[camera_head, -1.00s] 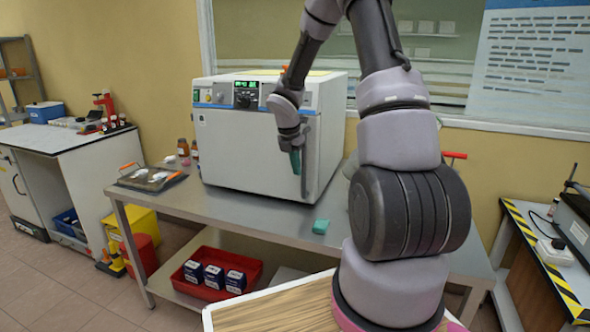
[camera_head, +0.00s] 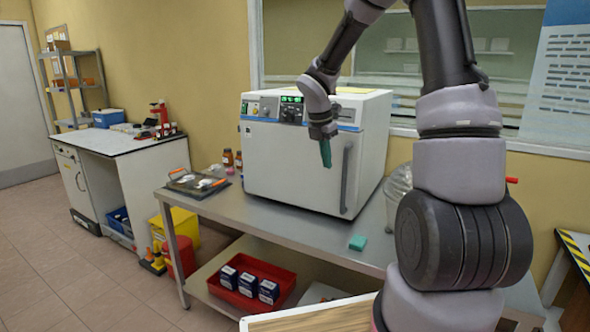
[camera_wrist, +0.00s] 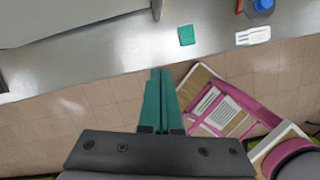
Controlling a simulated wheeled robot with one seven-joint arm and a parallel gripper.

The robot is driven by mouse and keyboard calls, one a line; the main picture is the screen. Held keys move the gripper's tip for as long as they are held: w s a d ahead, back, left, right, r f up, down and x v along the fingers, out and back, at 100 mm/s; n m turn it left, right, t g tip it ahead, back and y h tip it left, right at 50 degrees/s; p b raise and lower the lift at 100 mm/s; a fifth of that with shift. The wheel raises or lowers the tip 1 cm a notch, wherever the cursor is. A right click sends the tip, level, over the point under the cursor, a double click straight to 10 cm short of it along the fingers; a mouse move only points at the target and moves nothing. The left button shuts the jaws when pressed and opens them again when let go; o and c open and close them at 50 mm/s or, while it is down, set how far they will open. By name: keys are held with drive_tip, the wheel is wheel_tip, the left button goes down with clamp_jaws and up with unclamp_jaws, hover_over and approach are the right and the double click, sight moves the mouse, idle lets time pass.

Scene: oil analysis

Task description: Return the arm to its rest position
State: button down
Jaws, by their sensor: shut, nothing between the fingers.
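My gripper (camera_head: 326,153) hangs at the end of my bent arm, in front of the white oven-like box (camera_head: 300,170) in the head view. Its green fingers point down and are closed together with nothing between them. In the wrist view my gripper (camera_wrist: 160,74) shows its two green fingers side by side, with the steel table edge and the floor beyond. My arm rises from the lower right of the head view, bends at the top, and comes down to the gripper. I cannot tell the exact gap between the gripper and the box front.
A green block (camera_head: 358,242) lies on the steel table (camera_head: 250,222); it also shows in the wrist view (camera_wrist: 186,35). A tray (camera_head: 195,184) and bottles (camera_head: 228,158) stand left of the box. A red bin (camera_head: 245,300) sits on the lower shelf. Floor at left is open.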

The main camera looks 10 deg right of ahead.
drive_tip(key=s+a+r+m+t+y, duration=0.1)
drive_tip(key=s+r+m+t+y, duration=0.1)
drive_tip(key=s+r+m, duration=0.7)
drive_tip(key=s+a+r+m+t+y, duration=0.2)
drive_tip(key=s+r+m, duration=0.8)
drive_tip(key=s+m, duration=0.6)
drive_tip(key=m+t, duration=0.1)
drive_tip(key=m, duration=0.2)
drive_tip(key=shift+s+a+r+t, duration=0.15)
drive_tip(key=shift+a+r+t, duration=0.15)
drive_tip(key=shift+t, duration=0.1)
